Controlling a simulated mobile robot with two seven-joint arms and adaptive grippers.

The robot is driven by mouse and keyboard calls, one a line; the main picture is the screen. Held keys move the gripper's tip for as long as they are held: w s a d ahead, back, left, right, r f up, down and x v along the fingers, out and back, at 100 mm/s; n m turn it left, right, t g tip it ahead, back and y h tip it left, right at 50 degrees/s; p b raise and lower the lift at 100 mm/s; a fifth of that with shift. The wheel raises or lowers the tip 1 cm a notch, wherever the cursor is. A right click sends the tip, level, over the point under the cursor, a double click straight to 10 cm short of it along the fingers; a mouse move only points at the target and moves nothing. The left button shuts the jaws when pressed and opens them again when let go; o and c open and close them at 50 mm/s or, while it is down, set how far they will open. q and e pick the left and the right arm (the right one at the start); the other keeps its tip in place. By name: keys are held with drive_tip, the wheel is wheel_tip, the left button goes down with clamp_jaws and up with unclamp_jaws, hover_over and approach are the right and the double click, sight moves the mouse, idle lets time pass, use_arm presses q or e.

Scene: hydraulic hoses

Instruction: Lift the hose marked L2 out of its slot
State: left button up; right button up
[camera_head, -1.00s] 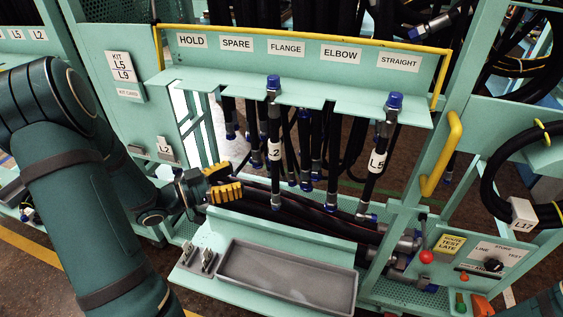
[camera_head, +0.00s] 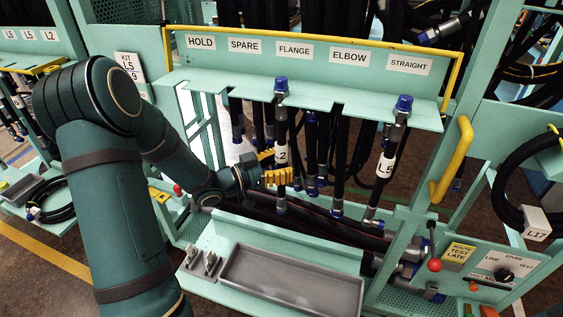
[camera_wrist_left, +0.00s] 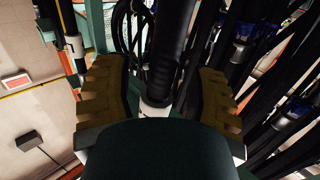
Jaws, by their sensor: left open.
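The L2 hose (camera_head: 281,118) hangs upright in the rack slot under the FLANGE label, its blue cap above the ledge. Its white tag (camera_head: 283,155) is partly covered by a gripper finger. My left gripper (camera_head: 279,167) is open at tag height, its yellow fingers reaching around the hose. In the left wrist view, the black hose (camera_wrist_left: 171,45) stands between the two spread fingers (camera_wrist_left: 158,92), with visible gaps at the sides. My right gripper is out of view.
The L5 hose (camera_head: 385,165) hangs to the right under STRAIGHT. More dark hoses hang close behind L2. The rack's ledge (camera_head: 325,97) is above my gripper. A grey tray (camera_head: 290,280) lies below, and a yellow handle (camera_head: 452,160) stands at the right.

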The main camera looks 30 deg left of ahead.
use_arm(q)
clamp_jaws()
drive_tip(key=shift+r, duration=0.1)
drive_tip(key=shift+r, duration=0.2)
drive_tip(key=s+d+p, duration=0.4)
drive_tip(key=s+p, duration=0.9)
drive_tip(key=s, duration=0.4)
drive_tip(key=shift+s, duration=0.25)
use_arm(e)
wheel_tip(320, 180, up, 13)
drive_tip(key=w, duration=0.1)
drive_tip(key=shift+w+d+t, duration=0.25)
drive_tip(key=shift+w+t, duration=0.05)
use_arm(q)
drive_tip(key=shift+d, duration=0.1)
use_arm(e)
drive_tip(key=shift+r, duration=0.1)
